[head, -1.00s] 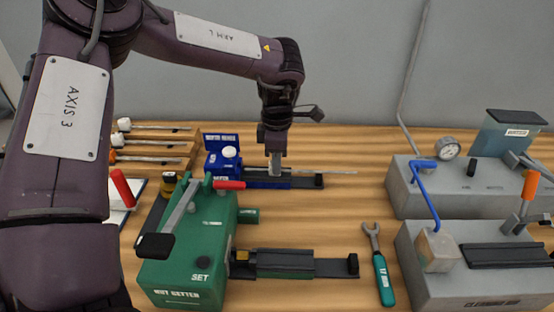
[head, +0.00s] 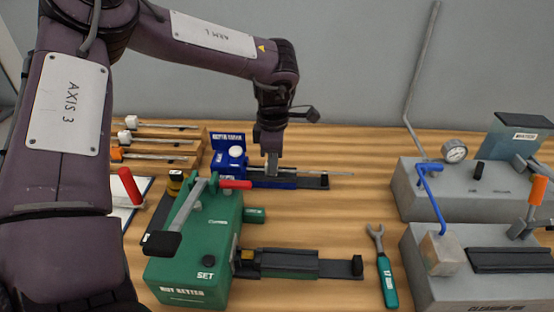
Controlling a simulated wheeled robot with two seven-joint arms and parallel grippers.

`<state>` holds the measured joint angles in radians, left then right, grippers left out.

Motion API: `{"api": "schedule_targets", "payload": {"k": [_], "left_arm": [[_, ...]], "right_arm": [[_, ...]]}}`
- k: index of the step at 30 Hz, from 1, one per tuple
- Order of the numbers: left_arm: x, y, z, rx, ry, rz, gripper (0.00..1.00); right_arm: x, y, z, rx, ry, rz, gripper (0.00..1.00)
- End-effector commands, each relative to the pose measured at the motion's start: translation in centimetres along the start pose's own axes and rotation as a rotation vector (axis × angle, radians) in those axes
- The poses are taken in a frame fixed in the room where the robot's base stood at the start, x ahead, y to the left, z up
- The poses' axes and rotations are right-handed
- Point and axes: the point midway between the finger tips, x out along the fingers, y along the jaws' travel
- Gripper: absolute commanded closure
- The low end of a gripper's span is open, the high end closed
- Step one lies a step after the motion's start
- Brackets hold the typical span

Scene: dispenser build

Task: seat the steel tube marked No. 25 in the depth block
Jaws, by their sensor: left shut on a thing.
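My left gripper (head: 271,172) is shut on a thin steel tube (head: 340,173) and holds it level over the dark rail of a blue fixture. My right gripper is not in view.
A green lever machine (head: 190,265) with its own rail stands in front. A wooden rack (head: 192,146) with several capped rods is at left. A wrench (head: 386,280) lies right of the green machine. Grey machines (head: 470,189) fill the right side. Bare table lies between.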

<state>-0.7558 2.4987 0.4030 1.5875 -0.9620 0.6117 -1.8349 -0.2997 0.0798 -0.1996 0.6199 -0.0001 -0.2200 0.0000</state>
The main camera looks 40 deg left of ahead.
Motion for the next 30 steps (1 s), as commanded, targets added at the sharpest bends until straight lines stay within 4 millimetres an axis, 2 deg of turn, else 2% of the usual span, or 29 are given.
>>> {"api": "schedule_targets", "payload": {"k": [27,28,30], "left_arm": [[-0.1,0.0,-2.7,0.0,0.001,0.001,1.0],[0.0,0.0,-2.7,0.0,0.001,0.001,0.78],[0.0,0.0,-2.7,0.0,0.001,0.001,0.69]], "right_arm": [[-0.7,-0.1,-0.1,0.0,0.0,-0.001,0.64],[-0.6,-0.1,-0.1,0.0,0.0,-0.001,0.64],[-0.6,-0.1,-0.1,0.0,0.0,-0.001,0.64]]}}
